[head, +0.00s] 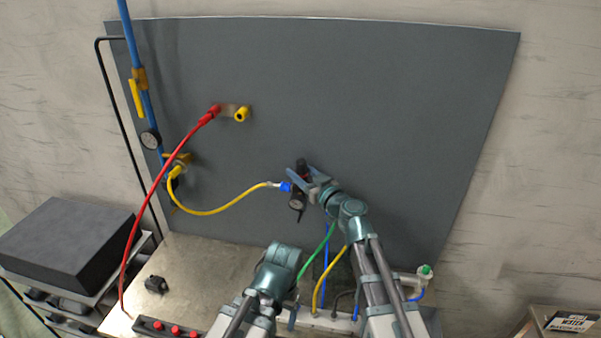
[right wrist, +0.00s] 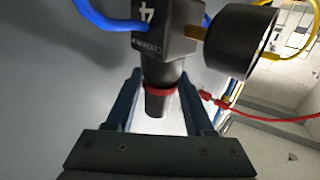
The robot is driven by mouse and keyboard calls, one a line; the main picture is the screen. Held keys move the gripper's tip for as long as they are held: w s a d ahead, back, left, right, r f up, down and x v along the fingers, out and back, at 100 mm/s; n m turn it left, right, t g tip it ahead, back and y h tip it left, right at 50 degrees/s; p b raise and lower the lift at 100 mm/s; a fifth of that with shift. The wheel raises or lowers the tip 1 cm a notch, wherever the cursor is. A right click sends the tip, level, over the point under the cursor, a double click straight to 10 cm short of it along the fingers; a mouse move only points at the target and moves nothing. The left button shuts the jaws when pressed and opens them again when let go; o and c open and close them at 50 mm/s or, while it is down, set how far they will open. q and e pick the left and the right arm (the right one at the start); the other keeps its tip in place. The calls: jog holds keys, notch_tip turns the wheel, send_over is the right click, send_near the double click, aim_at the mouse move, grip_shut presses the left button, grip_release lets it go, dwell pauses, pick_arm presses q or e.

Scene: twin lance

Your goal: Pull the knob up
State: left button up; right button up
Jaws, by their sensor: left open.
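The knob (right wrist: 158,103) is black with a red ring at its base, on a black regulator body (right wrist: 165,30) marked with a 4. In the head view the knob (head: 302,166) points up from the regulator on the grey panel. My right gripper (right wrist: 160,88) is open, with one blue finger on each side of the knob and visible gaps between them. In the head view my right gripper (head: 304,181) partly covers the regulator. My left gripper (head: 291,317) is low in the head view, open and away from the knob, its fingers mostly hidden.
A round gauge (right wrist: 233,42) sits beside the regulator. A yellow hose (head: 222,208) and a blue hose (head: 326,262) run to it. A red hose (head: 150,195) crosses the left side. A metal bench (head: 205,270) lies below; the panel's right side (head: 430,120) is clear.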

grip_shut()
dwell(1.1)
